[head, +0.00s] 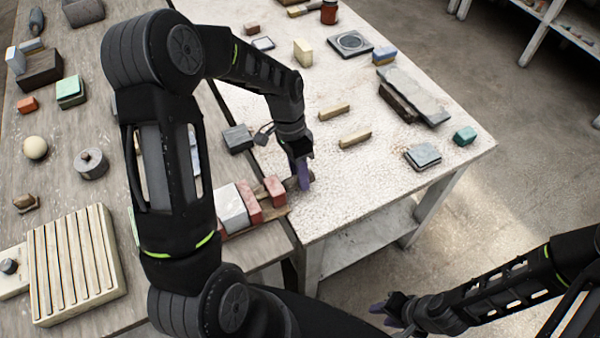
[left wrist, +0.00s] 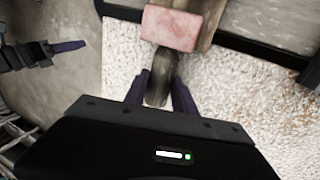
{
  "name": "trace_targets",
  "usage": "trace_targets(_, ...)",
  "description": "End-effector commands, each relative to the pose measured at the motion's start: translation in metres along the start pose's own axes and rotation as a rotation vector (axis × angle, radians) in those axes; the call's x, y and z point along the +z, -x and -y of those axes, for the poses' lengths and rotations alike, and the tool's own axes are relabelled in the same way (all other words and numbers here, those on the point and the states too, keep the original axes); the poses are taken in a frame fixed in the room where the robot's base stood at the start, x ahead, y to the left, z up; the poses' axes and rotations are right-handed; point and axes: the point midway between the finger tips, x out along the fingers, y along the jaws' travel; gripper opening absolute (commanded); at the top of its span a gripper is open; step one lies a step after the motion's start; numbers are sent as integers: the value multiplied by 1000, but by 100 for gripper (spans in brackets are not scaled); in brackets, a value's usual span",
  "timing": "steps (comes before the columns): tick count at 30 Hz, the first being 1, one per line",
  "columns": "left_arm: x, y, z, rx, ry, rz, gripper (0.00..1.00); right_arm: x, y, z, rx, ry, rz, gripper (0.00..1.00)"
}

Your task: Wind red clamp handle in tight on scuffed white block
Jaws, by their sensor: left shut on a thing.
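The red clamp (head: 275,190) lies at the edge of the grey wooden bench, with several red blocks along a wooden bar. The scuffed white block (head: 230,207) sits among them, against a red block on its right. In the left wrist view a red end block (left wrist: 170,28) shows, with a dark rounded clamp handle (left wrist: 162,76) sticking out toward me. My left gripper (head: 303,178) has its purple fingers shut around this handle; the fingers hide part of it. The white block is not seen in the left wrist view. My right gripper (head: 384,309) hangs off the table, away from the clamp; its opening is unclear.
The speckled white table (head: 370,170) adjoins the bench, with small bars, slabs and blocks toward its back and right. A dark grey block (head: 238,138) stands near the seam. A slatted cream rack (head: 72,265) and a pale sphere (head: 36,148) are on the bench at left.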

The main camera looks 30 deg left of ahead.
Motion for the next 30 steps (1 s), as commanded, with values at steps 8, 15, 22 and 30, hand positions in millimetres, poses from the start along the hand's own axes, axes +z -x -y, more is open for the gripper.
trace_targets(8, -1, -2, 6, 198, 3, -4, 0, -1, -10, -2, -2, 1, -4, 36)
trace_targets(15, -1, -1, 6, 299, 0, -3, 0, -1, -15, -3, -5, 2, -6, 36)
trace_targets(22, 0, 0, 6, 325, 1, -2, 0, -1, -16, -3, -5, 3, -7, 36)
trace_targets(30, 0, 0, 6, 325, 2, -1, 32, -1, -16, -3, -5, 3, -6, 36)
